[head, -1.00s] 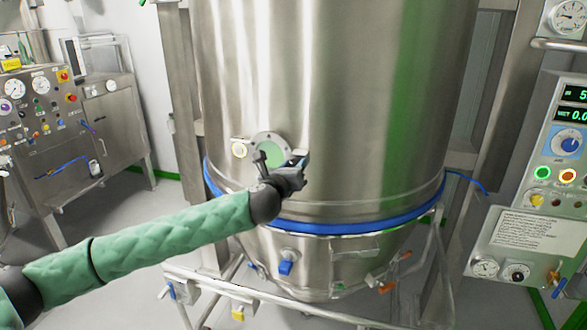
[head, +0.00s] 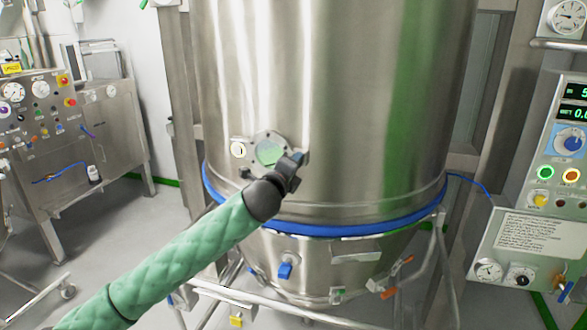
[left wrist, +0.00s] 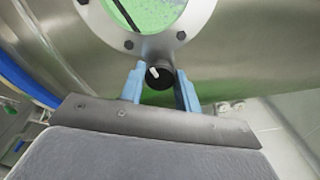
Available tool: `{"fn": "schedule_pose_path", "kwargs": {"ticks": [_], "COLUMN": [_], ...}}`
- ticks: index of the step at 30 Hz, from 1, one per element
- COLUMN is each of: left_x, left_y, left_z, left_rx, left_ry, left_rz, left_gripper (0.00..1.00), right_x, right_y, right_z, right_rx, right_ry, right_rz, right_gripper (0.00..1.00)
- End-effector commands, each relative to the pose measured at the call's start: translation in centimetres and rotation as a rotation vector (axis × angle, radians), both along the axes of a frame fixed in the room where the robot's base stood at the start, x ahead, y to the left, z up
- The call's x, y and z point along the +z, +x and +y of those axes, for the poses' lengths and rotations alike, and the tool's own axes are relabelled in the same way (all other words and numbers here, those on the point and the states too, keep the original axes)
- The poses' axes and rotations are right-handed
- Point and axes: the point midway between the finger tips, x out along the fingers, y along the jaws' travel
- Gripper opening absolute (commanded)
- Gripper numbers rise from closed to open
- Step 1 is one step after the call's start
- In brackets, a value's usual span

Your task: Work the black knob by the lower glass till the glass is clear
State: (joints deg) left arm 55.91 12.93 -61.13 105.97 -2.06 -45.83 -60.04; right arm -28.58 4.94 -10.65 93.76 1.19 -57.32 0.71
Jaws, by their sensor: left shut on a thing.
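The lower glass (head: 268,152) is a round green window in a bolted steel flange on the big vessel. In the left wrist view the glass (left wrist: 150,12) looks speckled, with a thin dark bar across it. The black knob (left wrist: 160,77), with a white mark, sits just beside the flange, between the two light-blue fingers of my left gripper (left wrist: 160,82). That gripper is shut on it. In the head view my left gripper (head: 291,165) is at the right edge of the flange and hides the knob. My right gripper is not in view.
The steel vessel (head: 340,110) has a blue band (head: 330,228) below the glass. A control panel (head: 560,150) stands at the right, a steel cabinet with gauges (head: 90,130) at the left. Floor is open between cabinet and vessel.

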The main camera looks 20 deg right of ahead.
Motion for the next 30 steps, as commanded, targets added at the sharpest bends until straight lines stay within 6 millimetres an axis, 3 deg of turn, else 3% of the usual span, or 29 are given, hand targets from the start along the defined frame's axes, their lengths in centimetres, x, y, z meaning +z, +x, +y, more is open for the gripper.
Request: {"fn": "schedule_pose_path", "kwargs": {"ticks": [12, 30], "left_x": [-0.1, 0.0], "left_y": [0.1, 0.1], "left_z": [0.1, 0.1], "left_rx": [0.002, 0.002], "left_ry": [-0.185, -0.224], "left_rz": [0.145, 0.176], "left_gripper": [0.1, 0.1], "right_x": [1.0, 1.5], "right_y": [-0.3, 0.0], "right_z": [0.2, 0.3], "right_rx": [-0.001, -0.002], "right_ry": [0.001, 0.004], "right_rz": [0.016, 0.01], "right_gripper": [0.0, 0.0]}}
